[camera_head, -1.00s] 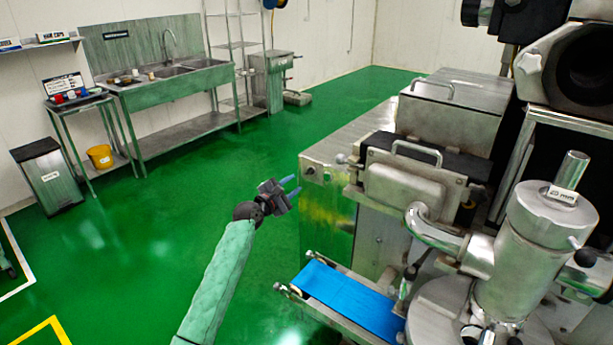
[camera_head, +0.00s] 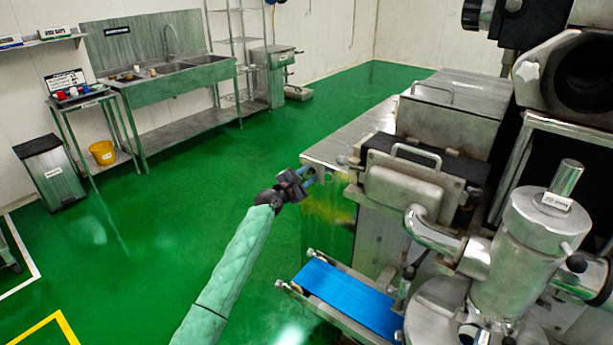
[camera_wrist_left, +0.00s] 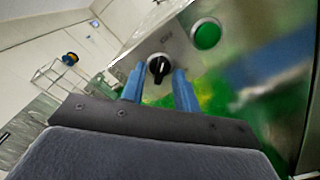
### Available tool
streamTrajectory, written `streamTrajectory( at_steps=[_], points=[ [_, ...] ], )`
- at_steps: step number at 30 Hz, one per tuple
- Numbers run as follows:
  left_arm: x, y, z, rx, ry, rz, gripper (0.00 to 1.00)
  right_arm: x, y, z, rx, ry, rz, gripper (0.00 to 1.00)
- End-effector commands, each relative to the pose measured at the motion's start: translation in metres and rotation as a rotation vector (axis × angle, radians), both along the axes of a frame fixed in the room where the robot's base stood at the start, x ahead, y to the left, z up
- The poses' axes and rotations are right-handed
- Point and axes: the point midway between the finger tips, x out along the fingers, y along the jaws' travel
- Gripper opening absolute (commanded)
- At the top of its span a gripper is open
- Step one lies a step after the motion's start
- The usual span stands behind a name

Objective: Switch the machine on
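The machine (camera_head: 385,195) is a large steel encrusting machine on the right of the head view. In the left wrist view its panel (camera_wrist_left: 183,47) carries a black rotary knob (camera_wrist_left: 158,67) on a pale round base and a green round button (camera_wrist_left: 207,34) to the upper right of it. My left gripper (camera_head: 308,176) is at the panel's near corner in the head view. In the wrist view its two blue fingers (camera_wrist_left: 159,84) are open, one on each side of the knob, with a gap visible; I cannot tell how deep they reach. My right gripper is not in view.
A sink bench (camera_head: 178,92), a small side table (camera_head: 92,104) and a bin (camera_head: 50,172) stand along the far wall. The green floor between is clear.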

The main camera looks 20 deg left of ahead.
Motion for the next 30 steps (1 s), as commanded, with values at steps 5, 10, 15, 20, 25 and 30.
streamTrajectory(
  at_steps=[5, 10, 15, 20, 25, 30],
  points=[
    [0.0, 0.0, 0.0, 0.0, 0.0, 0.0, 0.0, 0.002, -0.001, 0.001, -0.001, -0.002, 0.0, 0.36],
    [0.0, 0.0, 0.0, 0.001, 0.0, 0.0, 0.0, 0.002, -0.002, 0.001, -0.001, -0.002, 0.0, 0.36],
    [0.0, 0.0, -0.001, 0.021, -0.007, -0.001, 0.0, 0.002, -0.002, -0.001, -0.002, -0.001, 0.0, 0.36],
    [0.0, 0.0, -0.002, 0.08, -0.028, -0.001, 0.0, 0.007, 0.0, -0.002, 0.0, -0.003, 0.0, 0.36],
    [0.0, 0.0, -0.003, 0.19, -0.069, -0.002, 0.0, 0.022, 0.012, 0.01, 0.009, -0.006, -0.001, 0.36],
    [0.0, 0.0, -0.004, 0.336, -0.121, -0.001, 0.0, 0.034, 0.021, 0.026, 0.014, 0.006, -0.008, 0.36]
  ],
)
